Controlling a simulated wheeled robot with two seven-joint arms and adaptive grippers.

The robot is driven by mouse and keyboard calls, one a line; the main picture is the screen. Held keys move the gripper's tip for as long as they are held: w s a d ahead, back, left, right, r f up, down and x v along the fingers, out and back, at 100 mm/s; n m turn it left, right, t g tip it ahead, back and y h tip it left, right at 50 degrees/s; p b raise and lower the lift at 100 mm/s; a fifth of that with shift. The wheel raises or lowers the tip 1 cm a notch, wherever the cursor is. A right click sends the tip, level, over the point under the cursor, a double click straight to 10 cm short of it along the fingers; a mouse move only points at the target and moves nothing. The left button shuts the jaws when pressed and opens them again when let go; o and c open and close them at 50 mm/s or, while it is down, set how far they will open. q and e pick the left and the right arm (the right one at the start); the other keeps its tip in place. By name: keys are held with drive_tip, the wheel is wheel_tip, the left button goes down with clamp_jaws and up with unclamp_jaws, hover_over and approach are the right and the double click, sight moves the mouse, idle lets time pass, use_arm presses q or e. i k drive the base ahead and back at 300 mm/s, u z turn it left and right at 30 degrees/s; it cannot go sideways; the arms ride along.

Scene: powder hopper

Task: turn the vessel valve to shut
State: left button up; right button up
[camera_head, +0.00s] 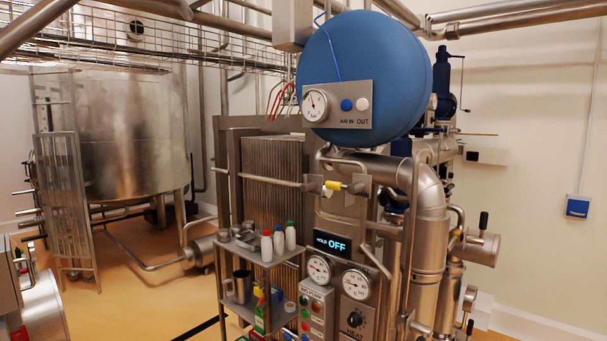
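A large blue round vessel (365,75) is mounted high at the centre. Neither of my grippers is in view.
A display (332,243) reads HOLD OFF above two gauges and a button panel (316,312). A steel shelf trolley (262,262) with bottles and a jug stands in front at left. Thick steel pipes (430,220) rise at right. Open orange floor lies at lower left.

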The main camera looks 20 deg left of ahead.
sight(306, 187)
drive_tip(key=u, duration=0.1)
drive_tip(key=k, duration=0.4)
drive_tip(key=z, duration=0.75)
drive_tip(key=i, duration=0.7)
drive_tip(key=u, duration=0.55)
drive_tip(key=i, duration=0.75)
drive_tip(key=u, duration=0.7)
